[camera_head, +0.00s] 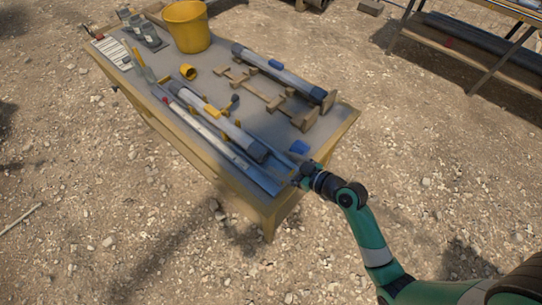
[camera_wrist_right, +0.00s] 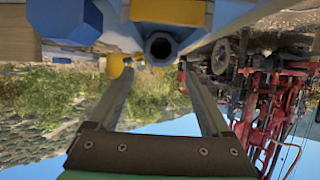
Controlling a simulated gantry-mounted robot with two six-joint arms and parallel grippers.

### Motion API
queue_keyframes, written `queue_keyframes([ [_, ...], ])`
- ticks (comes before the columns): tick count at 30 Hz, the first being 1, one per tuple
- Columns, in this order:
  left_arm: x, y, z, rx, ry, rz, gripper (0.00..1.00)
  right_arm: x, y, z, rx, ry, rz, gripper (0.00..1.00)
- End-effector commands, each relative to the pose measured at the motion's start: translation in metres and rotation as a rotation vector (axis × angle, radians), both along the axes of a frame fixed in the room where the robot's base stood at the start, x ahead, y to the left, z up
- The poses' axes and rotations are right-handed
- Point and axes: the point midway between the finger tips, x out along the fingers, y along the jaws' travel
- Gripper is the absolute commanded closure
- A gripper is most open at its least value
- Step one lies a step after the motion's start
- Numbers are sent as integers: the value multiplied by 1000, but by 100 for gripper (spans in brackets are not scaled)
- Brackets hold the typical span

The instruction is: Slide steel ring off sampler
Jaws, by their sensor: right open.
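A long grey tube with a yellow band and a dark near end, seemingly the sampler (camera_head: 236,135), lies along the table. My right gripper (camera_head: 298,178) is at the table's near right corner, beyond that end. In the right wrist view its two fingers (camera_wrist_right: 157,68) are spread apart, with nothing gripped between them. A round, dark-bored tube end (camera_wrist_right: 160,47) shows just beyond and between the fingertips. I cannot tell whether its grey rim is the steel ring. My left gripper is not in view.
The table (camera_head: 325,135) also holds a second tube (camera_head: 280,72) by a wooden rack, a yellow bucket (camera_head: 187,27), a yellow cup (camera_head: 188,72), a blue piece (camera_head: 299,147) and a long metal channel (camera_head: 215,140). A rack with dark pipes (camera_head: 480,45) stands at upper right.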

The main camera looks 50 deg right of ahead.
Motion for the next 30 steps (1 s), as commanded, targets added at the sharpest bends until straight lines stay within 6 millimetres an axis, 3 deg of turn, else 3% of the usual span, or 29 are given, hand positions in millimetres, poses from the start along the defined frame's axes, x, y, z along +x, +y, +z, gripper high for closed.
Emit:
queue_keyframes([
  [12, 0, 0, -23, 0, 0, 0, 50, 71, 0, -31, 0, -1, 2, 18],
  [18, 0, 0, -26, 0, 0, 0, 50, 84, 0, -35, -1, -1, 0, 18],
  [26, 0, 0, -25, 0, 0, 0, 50, 84, -1, -35, -1, 0, 0, 18],
  [30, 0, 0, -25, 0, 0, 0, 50, 84, -1, -35, -1, 0, 0, 41],
])
